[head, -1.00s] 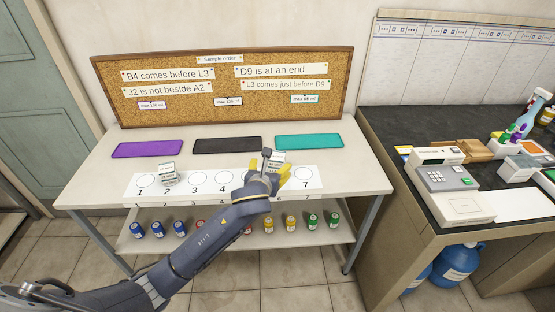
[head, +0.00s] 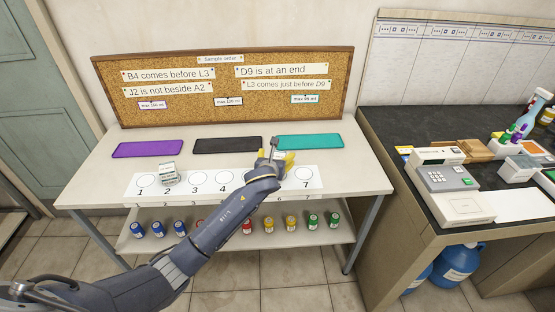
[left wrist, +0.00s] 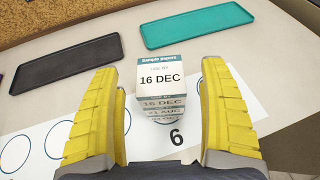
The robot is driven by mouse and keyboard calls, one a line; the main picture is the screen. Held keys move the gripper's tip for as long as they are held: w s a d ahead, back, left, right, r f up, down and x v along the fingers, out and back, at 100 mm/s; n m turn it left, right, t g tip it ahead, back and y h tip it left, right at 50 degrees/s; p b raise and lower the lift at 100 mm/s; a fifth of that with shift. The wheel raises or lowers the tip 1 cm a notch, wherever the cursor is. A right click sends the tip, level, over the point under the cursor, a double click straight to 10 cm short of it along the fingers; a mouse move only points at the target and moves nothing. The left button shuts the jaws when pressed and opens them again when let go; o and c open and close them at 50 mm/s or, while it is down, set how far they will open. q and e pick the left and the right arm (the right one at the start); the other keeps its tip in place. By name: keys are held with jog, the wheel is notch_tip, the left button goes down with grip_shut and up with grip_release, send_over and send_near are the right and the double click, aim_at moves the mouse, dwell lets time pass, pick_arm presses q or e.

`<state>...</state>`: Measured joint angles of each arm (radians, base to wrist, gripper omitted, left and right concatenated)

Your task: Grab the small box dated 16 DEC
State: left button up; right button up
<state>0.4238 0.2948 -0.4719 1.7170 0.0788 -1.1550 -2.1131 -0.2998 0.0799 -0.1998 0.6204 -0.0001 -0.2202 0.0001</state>
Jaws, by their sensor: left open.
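The small box dated 16 DEC (left wrist: 163,82) is white with a teal band reading "Sample papers". In the head view the left gripper (head: 275,162) reaches over the strip's right part and mostly hides the boxes. The right gripper is not in view.
Another small box (head: 168,173) stands near position 2 on the numbered strip (head: 212,186). Purple (head: 147,149), black (head: 228,144) and teal (head: 308,141) trays lie behind. A corkboard (head: 220,110) stands at the back. Coloured bottles (head: 291,224) stand on the lower shelf.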

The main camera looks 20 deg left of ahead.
pick_arm(q)
jog(key=shift+x, duration=1)
jog(key=c, duration=1.3)
